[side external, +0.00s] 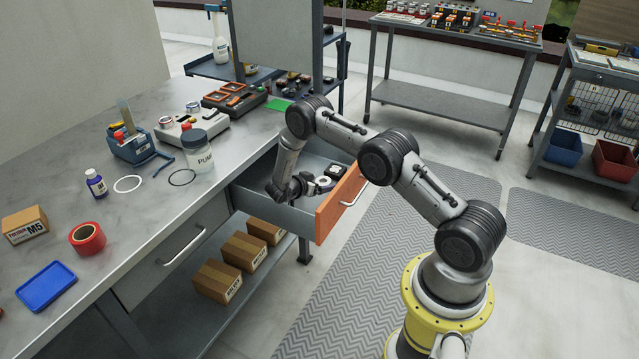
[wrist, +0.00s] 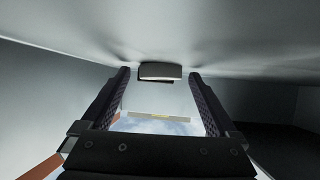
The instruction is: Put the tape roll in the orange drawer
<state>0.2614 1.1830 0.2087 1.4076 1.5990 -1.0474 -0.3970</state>
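The orange drawer (side external: 341,204) is pulled open under the counter, with its orange front toward my base. My gripper (wrist: 158,76) is low inside the drawer, partly hidden by the drawer wall in the side view. In the wrist view its two dark fingers stand wide apart. A red tape roll (side external: 87,238) lies on the counter at the left, well away from my gripper.
The counter holds a blue tray (side external: 46,287), a carton (side external: 25,225), a purple bottle (side external: 96,184) and a PUMP jar (side external: 197,151). Several cartons (side external: 244,251) sit on the shelf below.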

